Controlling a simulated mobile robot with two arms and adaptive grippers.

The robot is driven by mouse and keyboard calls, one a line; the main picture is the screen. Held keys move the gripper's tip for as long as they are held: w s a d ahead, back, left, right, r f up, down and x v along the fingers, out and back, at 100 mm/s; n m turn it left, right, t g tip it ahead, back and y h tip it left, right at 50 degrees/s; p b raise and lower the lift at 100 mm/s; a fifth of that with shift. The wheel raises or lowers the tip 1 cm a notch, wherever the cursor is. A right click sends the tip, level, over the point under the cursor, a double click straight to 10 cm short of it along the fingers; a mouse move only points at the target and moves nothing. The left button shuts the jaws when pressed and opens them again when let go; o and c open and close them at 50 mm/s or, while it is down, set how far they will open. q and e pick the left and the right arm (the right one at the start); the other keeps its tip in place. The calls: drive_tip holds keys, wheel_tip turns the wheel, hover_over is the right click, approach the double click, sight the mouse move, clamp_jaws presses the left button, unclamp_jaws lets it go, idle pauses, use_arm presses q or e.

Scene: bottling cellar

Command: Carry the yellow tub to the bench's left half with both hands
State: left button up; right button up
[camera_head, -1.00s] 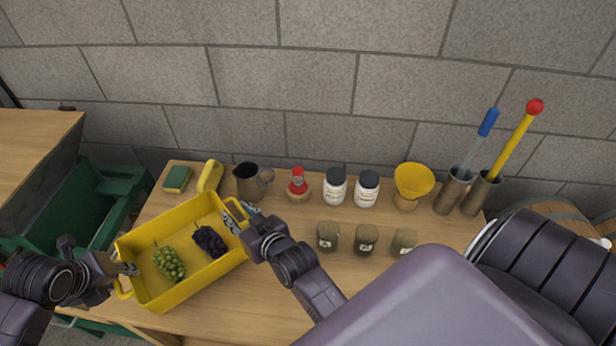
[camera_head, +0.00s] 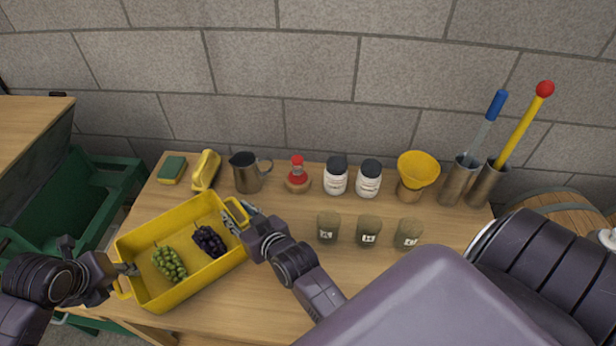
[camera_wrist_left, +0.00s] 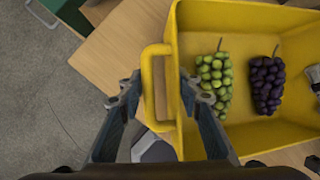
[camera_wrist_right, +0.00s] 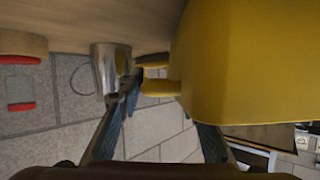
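The yellow tub (camera_head: 197,278) is over the left end of the bench (camera_head: 300,248), turned at an angle. It holds green grapes (camera_head: 169,263) and dark grapes (camera_head: 209,241). I cannot tell whether its base touches the bench. My left gripper (camera_head: 124,270) is at the tub's left handle (camera_wrist_left: 149,90), with its fingers on either side of the handle bar. My right gripper (camera_head: 237,222) is at the far-right handle (camera_wrist_right: 160,87); one finger is partly hidden by the tub in the right wrist view.
Behind the tub stand a green sponge (camera_head: 172,169), a yellow object (camera_head: 205,171) and a metal jug (camera_head: 247,174). A green bin (camera_head: 108,196) stands left.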

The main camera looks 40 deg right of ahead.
use_arm(q)
drive_tip(key=shift+o, duration=1.3)
drive_tip(key=shift+r, duration=0.1)
use_arm(e)
drive_tip(key=shift+o, duration=1.3)
drive_tip(key=shift+r, duration=0.1)
use_arm(q)
drive_tip(key=shift+r, duration=0.1)
use_arm(e)
drive_tip(key=shift+a, duration=0.1)
use_arm(q)
drive_tip(key=v, duration=1.1)
drive_tip(key=shift+s+r, duration=0.2)
drive_tip(key=shift+r, duration=0.1)
use_arm(e)
drive_tip(key=v, duration=1.2)
drive_tip(key=shift+s, duration=0.1)
